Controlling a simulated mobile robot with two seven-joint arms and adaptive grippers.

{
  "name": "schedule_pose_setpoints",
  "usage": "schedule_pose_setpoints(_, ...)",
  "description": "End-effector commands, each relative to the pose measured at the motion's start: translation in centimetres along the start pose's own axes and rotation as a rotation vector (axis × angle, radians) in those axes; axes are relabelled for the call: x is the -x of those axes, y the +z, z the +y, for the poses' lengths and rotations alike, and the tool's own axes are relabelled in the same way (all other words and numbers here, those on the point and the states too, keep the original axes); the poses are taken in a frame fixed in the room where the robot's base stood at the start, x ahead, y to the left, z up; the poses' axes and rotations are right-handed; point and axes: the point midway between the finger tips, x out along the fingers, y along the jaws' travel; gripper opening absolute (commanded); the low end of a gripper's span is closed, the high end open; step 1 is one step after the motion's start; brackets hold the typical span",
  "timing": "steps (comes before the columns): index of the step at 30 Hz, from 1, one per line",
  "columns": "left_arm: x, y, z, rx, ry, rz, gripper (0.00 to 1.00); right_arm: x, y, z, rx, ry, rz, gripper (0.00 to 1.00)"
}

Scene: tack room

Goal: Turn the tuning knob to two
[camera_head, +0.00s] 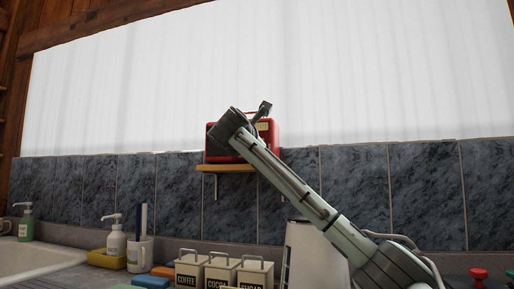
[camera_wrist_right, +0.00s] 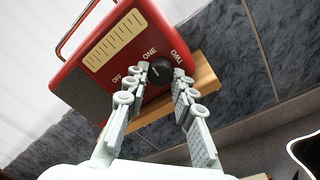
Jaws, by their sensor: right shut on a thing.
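A red radio (camera_wrist_right: 112,55) stands on a small wooden shelf (camera_wrist_right: 205,85); it also shows in the head view (camera_head: 213,148), partly behind my right arm. Its black tuning knob (camera_wrist_right: 160,71) has the marks OFF, ONE and TWO around it in the right wrist view. My right gripper (camera_wrist_right: 163,78) is shut on the tuning knob, one finger on either side of it. I cannot tell which mark the knob points at. In the head view my right wrist is in front of the radio and hides the knob. My left gripper is not in view.
Below the shelf (camera_head: 228,168), the counter holds coffee, cocoa and sugar canisters (camera_head: 220,273), a white mug (camera_head: 140,255), soap bottles (camera_head: 115,238) and a sink (camera_head: 40,262). A white appliance (camera_head: 312,255) stands under my arm. Grey tiles line the wall.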

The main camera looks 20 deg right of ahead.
Motion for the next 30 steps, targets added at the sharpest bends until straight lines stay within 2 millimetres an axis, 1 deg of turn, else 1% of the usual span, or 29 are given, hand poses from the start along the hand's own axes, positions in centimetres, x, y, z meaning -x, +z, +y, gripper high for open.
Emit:
schedule_pose_setpoints(9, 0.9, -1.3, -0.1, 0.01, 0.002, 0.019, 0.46, 0.0, -0.2, -0.1, -0.256, 0.011, -0.012, 0.0)
schedule_pose_setpoints(22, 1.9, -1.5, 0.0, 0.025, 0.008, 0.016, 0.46, 0.0, -0.2, -0.1, -0.665, 0.031, -0.034, 0.0)
schedule_pose_setpoints(30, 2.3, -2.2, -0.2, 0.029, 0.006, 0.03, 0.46, 0.0, -0.3, 0.0, -0.922, 0.044, -0.047, 0.0)
